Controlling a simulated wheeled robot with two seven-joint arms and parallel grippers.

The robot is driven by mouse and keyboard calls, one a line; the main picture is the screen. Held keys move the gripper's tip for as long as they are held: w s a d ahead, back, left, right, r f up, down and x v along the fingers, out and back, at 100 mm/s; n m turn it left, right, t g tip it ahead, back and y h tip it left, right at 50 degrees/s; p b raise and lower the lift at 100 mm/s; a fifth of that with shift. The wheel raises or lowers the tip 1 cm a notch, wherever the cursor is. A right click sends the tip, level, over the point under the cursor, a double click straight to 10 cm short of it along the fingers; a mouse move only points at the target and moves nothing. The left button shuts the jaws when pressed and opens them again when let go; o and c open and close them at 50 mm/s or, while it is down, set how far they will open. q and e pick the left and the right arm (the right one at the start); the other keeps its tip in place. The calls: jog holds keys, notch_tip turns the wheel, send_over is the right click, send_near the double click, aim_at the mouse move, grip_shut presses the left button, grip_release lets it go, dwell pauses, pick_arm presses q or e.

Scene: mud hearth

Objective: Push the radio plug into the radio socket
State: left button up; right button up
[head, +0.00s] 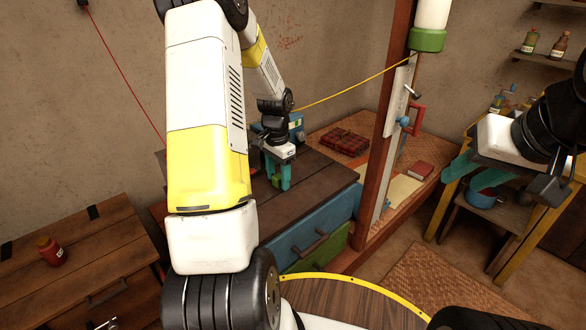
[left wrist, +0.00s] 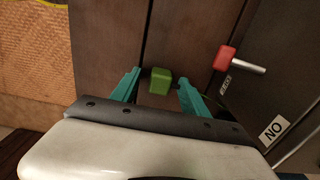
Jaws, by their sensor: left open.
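My left gripper (head: 278,178) is over the dark wooden cabinet top, its teal fingers pointing down. In the left wrist view its fingers (left wrist: 158,90) are open, with a small green block (left wrist: 160,80) showing in the gap; I cannot tell whether they touch it. A blue box (head: 295,126), possibly the radio, stands behind the left gripper, partly hidden. I cannot make out a socket. My right gripper (head: 484,168) is at the far right, away from the cabinet.
A yellow cord (head: 355,85) runs from behind my left wrist to the wooden post (head: 391,120). A red cord (head: 125,78) hangs at left. The cabinet (head: 318,228) has blue and green drawers.

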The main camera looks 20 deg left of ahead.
aim_at(278, 177)
dwell(0.3)
pick_arm(q)
grip_shut()
jog(key=shift+r, duration=0.4)
jog(key=r, duration=0.2)
jog(key=shift+s+d+r, duration=0.1)
jog(key=shift+s+r, duration=0.25)
jog(key=shift+r, duration=0.05)
jog(key=s+d, duration=0.1)
jog(key=s, duration=0.4)
jog(key=s+d+r, duration=0.1)
jog(key=s, duration=0.4)
jog(key=s+d, duration=0.1)
jog(key=s, duration=0.4)
jog(key=shift+d+r, duration=0.15)
jog(key=shift+d, duration=0.15)
jog(key=shift+w, duration=0.1)
